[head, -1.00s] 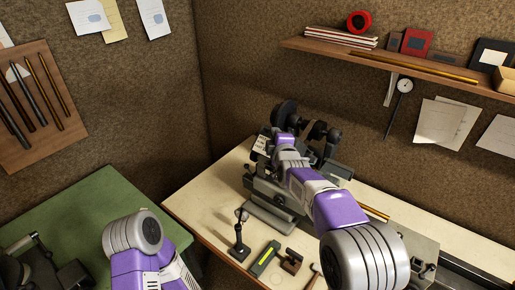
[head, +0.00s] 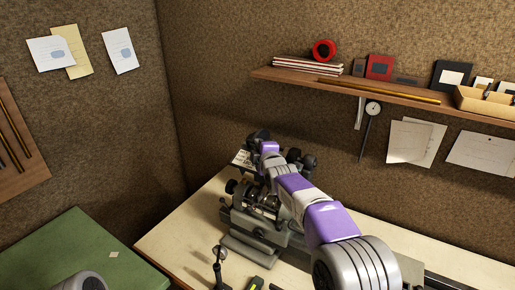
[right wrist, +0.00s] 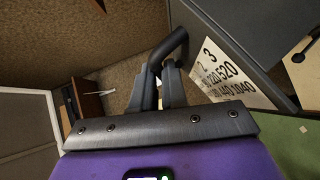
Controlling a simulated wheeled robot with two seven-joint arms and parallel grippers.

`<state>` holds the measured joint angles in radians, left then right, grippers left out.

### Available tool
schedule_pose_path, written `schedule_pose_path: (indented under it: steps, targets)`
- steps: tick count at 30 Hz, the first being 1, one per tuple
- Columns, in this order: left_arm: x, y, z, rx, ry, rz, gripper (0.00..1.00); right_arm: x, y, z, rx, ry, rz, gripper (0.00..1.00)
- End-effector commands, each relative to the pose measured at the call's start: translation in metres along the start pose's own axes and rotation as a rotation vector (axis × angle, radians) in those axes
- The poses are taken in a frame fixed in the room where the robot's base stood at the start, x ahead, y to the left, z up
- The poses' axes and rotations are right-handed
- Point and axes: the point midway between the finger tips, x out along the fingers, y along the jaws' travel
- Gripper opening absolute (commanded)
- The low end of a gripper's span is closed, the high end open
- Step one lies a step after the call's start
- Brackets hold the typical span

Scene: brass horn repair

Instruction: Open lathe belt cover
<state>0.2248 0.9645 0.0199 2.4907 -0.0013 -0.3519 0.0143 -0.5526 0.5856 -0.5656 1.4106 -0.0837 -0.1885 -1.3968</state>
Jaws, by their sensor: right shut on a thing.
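The lathe (head: 258,236) stands on the pale bench in the head view. Its belt cover, with a white number plate (head: 242,158), is raised and tilted at the back of the headstock. Shiny round parts (head: 264,203) show in the headstock below it. My right gripper (head: 262,150) is at the cover, partly hidden by its own wrist. In the right wrist view its fingers (right wrist: 158,88) are shut on the cover's dark bent handle (right wrist: 172,48), beside the number plate (right wrist: 222,78). My left gripper is out of view; only part of my left arm shows at the bottom left.
A small stand (head: 218,262) and a dark green block (head: 255,284) are on the bench in front of the lathe. A shelf (head: 400,96) with books, red tape and boxes hangs on the wall above. A green table (head: 70,250) is at the left.

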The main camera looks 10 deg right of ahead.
Motion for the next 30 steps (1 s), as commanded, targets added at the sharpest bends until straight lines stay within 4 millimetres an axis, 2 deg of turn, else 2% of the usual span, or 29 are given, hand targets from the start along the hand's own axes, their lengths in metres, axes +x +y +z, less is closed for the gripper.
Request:
schedule_pose_path:
  steps: [3, 4, 8, 16, 20, 30]
  targets:
    - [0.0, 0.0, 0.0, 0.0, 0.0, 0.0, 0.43, 0.0, 0.002, -0.001, -0.005, 0.002, 0.004, 0.0]
    - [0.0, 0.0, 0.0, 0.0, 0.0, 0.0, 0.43, 0.0, 0.002, -0.001, -0.004, 0.002, 0.004, 0.17]
    - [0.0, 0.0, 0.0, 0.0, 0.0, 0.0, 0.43, 0.0, 0.002, -0.001, -0.003, 0.001, 0.003, 0.37]
    - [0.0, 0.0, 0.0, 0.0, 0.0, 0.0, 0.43, 0.0, 0.001, -0.001, -0.001, 0.001, 0.002, 0.38]
    - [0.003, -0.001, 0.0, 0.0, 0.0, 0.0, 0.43, -0.006, 0.001, -0.002, -0.001, 0.002, 0.003, 0.38]
    - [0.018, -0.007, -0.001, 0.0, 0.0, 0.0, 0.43, -0.053, -0.001, -0.002, 0.001, 0.004, 0.002, 0.38]
